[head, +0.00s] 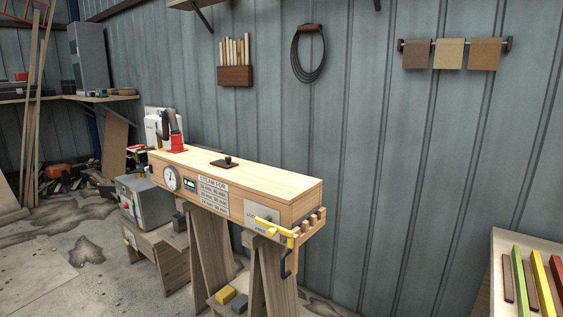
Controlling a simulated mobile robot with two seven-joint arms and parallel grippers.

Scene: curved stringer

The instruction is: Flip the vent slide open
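A long wooden steam box (250,180) stands on wooden legs in the middle of the head view. On its top is a small dark plate with a black knob (226,161), which looks like the vent slide. I cannot tell from here whether the slide covers an opening. A red fitting (177,144) with a dark hose sits at the box's left end. A round gauge (171,178), a green display (189,184) and a printed label are on the front. A yellow lever (268,226) is at the right end. Neither of my grippers is in view.
A grey metal unit (146,200) stands left of the box on a low wooden stand. A table with coloured strips (541,283) is at the lower right. Floor between them is partly clear. Wall racks hang behind, and lumber leans at the far left.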

